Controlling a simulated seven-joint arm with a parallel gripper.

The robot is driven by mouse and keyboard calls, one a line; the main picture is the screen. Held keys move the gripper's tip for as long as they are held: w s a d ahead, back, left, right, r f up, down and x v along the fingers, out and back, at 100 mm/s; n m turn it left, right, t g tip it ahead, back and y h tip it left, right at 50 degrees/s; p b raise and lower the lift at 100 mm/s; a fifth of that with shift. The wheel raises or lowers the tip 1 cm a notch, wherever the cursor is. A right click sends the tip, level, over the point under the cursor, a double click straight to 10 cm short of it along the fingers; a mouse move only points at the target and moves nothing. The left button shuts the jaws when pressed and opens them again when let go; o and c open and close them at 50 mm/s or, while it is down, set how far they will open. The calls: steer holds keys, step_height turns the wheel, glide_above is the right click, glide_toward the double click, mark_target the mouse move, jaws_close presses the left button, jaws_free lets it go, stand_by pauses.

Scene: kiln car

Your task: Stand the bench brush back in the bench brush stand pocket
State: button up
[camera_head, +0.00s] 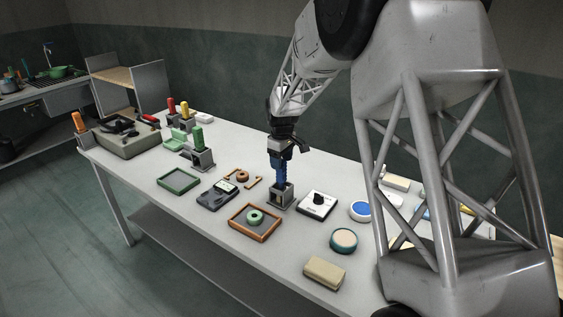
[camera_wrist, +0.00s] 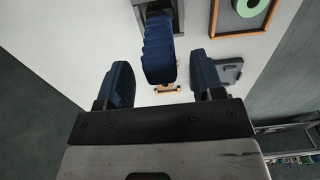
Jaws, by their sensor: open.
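The bench brush (camera_head: 281,172), seen as a ribbed blue handle, stands upright in a grey bench brush stand (camera_head: 283,198) at mid-table. Its lower end is hidden inside the stand pocket. My gripper (camera_head: 280,154) is directly above the stand, pointing down at the top of the handle. In the wrist view the handle (camera_wrist: 158,55) rises from the grey stand (camera_wrist: 182,16) and its near end lies between my two open fingers (camera_wrist: 161,80). A gap shows on both sides of the handle, so neither finger appears to touch it.
Close around the stand are an orange-rimmed tray (camera_head: 236,229) with a green ring, a white box with a black knob (camera_head: 317,204), and a dark scale-like device (camera_head: 216,197). A green-handled tool (camera_head: 198,139) stands in another grey holder at left. Round containers (camera_head: 344,240) lie at right.

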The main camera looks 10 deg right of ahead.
steer(key=shift+r, duration=0.25)
steer(key=shift+r, duration=2.8)
steer(key=shift+r, duration=0.2)
step_height(320, 180, up, 8)
steer(key=shift+f, duration=0.15)
stand_by(0.4)
